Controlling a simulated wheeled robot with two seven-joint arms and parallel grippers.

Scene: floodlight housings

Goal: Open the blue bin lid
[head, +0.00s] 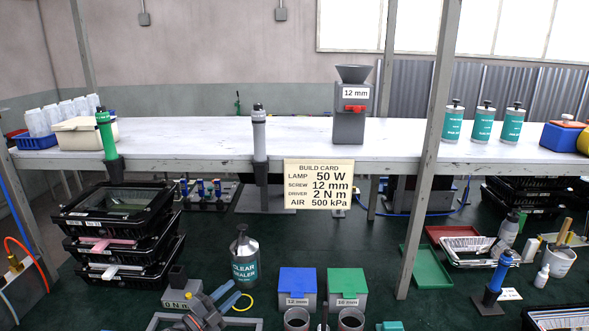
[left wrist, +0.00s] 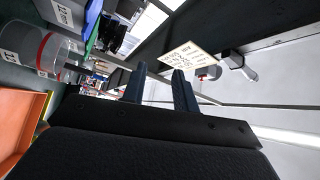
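The blue bin lid (head: 298,280) lies flat and closed on a grey bin labelled 12 mm, in the lower middle of the head view. A blue edge (left wrist: 93,22) at the upper left of the left wrist view looks like part of it. My right gripper shows in neither view.
A green-lidded bin (head: 347,281) stands right beside the blue one. Two round cups (head: 297,319) stand in front. The build card (head: 319,185) hangs from the shelf edge above.

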